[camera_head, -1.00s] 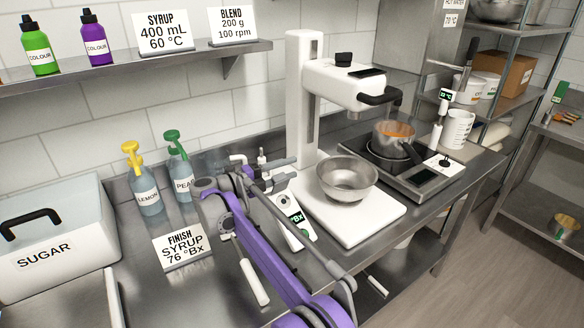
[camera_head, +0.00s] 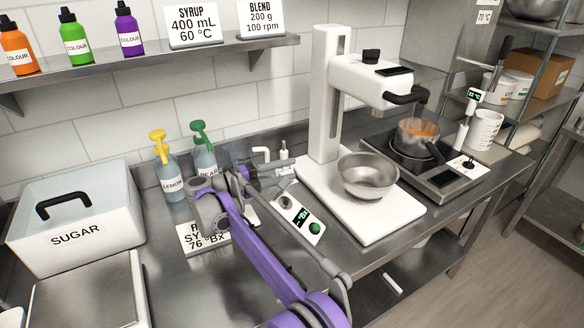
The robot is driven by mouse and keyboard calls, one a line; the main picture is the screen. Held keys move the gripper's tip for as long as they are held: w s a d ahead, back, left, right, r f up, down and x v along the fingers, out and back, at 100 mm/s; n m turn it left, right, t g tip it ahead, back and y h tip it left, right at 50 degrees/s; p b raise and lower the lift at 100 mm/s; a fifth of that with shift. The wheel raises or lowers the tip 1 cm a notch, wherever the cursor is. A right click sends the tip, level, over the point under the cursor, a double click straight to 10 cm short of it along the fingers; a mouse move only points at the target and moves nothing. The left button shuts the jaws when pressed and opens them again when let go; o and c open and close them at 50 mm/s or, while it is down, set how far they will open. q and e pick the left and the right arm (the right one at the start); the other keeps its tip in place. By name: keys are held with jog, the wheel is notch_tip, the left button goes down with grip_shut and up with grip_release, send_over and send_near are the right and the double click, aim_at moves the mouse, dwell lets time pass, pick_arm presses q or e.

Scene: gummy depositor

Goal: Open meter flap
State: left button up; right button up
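The meter (camera_head: 302,218) is a small white device on the counter left of the mixer, with a dark display reading °Bx in green and a round green button. Its upper end lies close to my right gripper, and I cannot make out clearly whether its flap is up or down. My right gripper (camera_head: 283,174) is at the meter's back left, with its purple and grey arm coming from the bottom. Its fingertips are small and partly overlapped, so their opening is unclear. My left gripper is not in view.
The lemon bottle (camera_head: 170,178) and pear bottle (camera_head: 204,160) stand behind my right wrist. A finish syrup card (camera_head: 190,240) is partly hidden by it. The white mixer (camera_head: 325,110) with a steel bowl (camera_head: 367,178) stands right. A sugar bin (camera_head: 75,232) is left.

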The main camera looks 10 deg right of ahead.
jog(key=shift+p+v, duration=0.4)
jog(key=shift+v, duration=1.3)
